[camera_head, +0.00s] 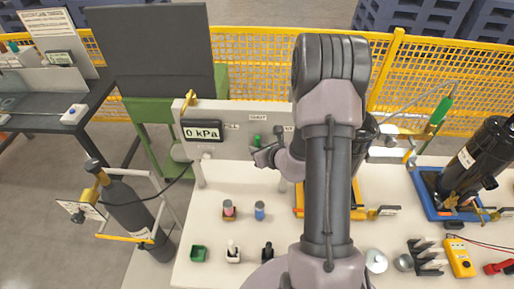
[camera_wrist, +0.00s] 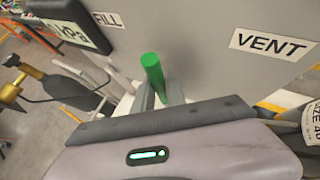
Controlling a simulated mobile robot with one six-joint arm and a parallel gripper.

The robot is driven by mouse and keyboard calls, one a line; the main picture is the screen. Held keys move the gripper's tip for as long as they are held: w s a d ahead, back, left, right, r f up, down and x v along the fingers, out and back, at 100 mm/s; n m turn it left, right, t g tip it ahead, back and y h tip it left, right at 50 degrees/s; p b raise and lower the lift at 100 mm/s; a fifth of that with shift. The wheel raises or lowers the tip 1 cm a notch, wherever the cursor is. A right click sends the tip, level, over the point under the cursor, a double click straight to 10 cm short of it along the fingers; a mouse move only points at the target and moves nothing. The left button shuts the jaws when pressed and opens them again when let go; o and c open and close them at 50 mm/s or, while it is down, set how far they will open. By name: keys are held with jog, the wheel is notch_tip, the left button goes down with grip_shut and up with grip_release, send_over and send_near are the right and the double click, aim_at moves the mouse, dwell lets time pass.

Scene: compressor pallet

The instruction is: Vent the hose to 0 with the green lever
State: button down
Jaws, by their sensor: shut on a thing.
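The green lever (camera_wrist: 152,70) stands out from the grey panel in the wrist view, between the FILL label (camera_wrist: 107,19) and the VENT label (camera_wrist: 272,45). My gripper (camera_wrist: 160,97) is shut on the lever, with its fingers at the lower part of the green handle. In the head view, my gripper (camera_head: 262,150) is at the front of the panel (camera_head: 235,113), and my arm hides part of the panel. The display (camera_head: 202,131) on the panel reads 0 kPa. A dark hose (camera_head: 180,177) runs from the panel's left side toward a black cylinder (camera_head: 130,207).
A yellow fence (camera_head: 260,62) stands behind.

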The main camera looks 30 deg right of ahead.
dwell(0.3)
jog(key=c, duration=1.6)
grip_release()
jog(key=shift+c, duration=0.2)
jog(key=p+v, duration=1.3)
jog(key=v, duration=0.4)
jog(key=shift+s, duration=0.2)
jog(key=shift+w, duration=0.1)
